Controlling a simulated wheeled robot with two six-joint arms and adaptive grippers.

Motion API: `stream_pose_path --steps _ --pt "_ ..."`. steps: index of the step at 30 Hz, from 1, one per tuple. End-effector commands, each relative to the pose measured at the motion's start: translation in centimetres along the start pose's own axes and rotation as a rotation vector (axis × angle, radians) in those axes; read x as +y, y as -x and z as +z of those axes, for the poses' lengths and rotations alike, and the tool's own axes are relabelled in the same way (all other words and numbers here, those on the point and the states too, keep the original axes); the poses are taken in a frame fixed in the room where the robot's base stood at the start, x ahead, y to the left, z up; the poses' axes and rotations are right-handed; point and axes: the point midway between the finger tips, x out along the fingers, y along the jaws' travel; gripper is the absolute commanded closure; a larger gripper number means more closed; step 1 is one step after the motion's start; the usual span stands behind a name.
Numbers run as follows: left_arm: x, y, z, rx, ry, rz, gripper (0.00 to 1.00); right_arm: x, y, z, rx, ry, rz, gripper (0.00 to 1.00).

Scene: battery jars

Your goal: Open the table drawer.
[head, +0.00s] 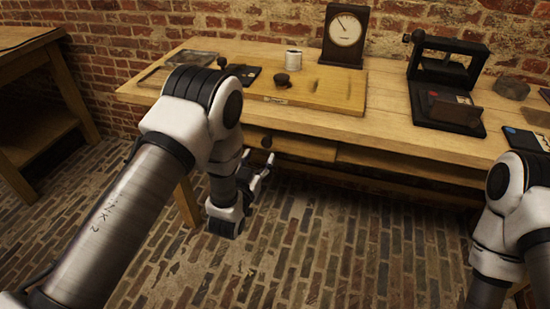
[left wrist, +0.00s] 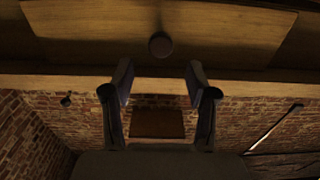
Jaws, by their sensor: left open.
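The wooden table (head: 400,134) has a drawer (head: 305,148) under its top, left of centre. The drawer looks closed, its front in line with the table's frame. A dark round knob (head: 266,142) sits on the front. My left gripper (head: 262,178) is open and empty, in front of and a little below the knob in the head view. In the left wrist view the drawer front (left wrist: 225,30) fills the top. There the knob (left wrist: 161,45) lies ahead of the open fingers (left wrist: 158,78), centred between them and apart from both. My right gripper is out of frame.
On the tabletop are a wooden board (head: 335,90), a white mug (head: 293,59), a clock-like gauge (head: 346,35) and a black device (head: 445,85). Another table (head: 30,95) stands at the left. The brick floor (head: 330,240) before the drawer is clear.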

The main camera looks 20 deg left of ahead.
Motion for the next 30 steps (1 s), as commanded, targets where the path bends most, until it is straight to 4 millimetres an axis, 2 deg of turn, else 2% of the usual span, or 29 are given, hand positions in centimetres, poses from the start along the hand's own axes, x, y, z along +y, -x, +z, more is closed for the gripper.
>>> stream_pose_path --steps 4,12,16,22,23,27,28,30 --pt "0.0 -1.6 -0.4 0.004 0.000 -0.001 0.42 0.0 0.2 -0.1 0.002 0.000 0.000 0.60" --pt "-0.1 -6.5 -0.2 0.001 0.000 -0.002 0.42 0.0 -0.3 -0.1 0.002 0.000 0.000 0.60" --pt "-0.1 -7.6 -0.2 -0.001 0.000 -0.002 0.42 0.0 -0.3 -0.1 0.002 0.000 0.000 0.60" --pt "-0.1 -7.7 -0.2 -0.003 0.000 -0.001 0.42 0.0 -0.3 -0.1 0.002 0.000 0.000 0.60" --pt "-0.1 -7.7 -0.2 -0.003 0.000 -0.001 0.46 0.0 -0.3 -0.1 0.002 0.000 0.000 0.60" --pt "-0.1 -7.7 -0.2 -0.003 0.000 -0.001 0.95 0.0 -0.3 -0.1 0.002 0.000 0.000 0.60" --pt "-0.1 -7.7 -0.2 -0.003 0.000 -0.001 1.00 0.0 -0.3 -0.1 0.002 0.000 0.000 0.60" --pt "-0.1 -7.7 -0.2 -0.003 0.000 -0.001 1.00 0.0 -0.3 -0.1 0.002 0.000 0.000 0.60"
